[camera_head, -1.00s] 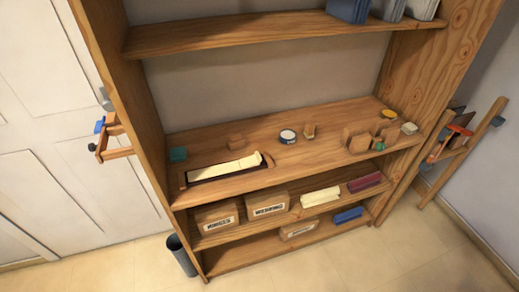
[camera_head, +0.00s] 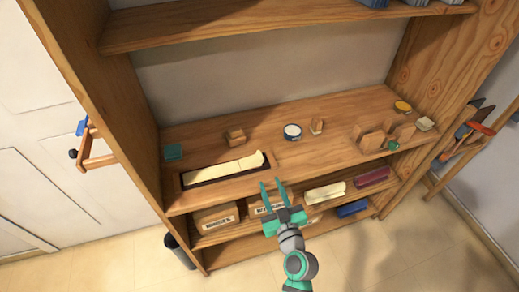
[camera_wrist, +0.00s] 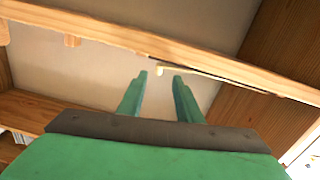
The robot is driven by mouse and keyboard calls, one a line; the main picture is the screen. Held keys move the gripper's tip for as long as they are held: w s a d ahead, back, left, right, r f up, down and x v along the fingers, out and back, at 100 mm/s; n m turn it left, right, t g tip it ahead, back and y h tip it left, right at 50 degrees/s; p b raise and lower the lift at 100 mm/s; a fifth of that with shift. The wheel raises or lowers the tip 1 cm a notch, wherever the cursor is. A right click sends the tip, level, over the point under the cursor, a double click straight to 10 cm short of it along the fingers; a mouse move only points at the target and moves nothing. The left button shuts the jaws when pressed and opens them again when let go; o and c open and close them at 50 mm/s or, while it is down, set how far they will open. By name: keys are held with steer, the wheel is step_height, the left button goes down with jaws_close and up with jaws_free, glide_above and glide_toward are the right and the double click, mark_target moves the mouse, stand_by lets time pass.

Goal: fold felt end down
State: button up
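A long cream strip, probably the felt (camera_head: 225,168), lies in a dark shallow tray (camera_head: 193,183) on the middle shelf. Its right end is raised and stands up at the tray's right side. My gripper (camera_head: 273,184) is in front of the shelf edge, to the right of the raised end and apart from it. Its two green fingers are spread with nothing between them. In the wrist view my gripper (camera_wrist: 159,75) is also open, pointing toward the shelf front edge, and a small pale piece (camera_wrist: 160,70) shows beyond the fingertips.
On the middle shelf (camera_head: 300,160) are a wooden block (camera_head: 235,137), a round tin (camera_head: 292,132), a small wooden holder (camera_head: 317,125) and a teal block (camera_head: 173,152). Labelled boxes (camera_head: 214,219) and cream and maroon bundles (camera_head: 372,177) sit on the shelf below.

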mark_target(262, 161)
steer(key=w, duration=0.1)
steer(key=w+r, duration=0.1)
steer(key=shift+w+a+r+y, duration=0.25)
steer(key=shift+w+r+y, duration=0.1)
steer(key=shift+w+y, duration=0.05)
steer(key=x, duration=1)
steer(key=shift+a, duration=0.1)
steer(key=shift+n, duration=0.3)
jaws_close()
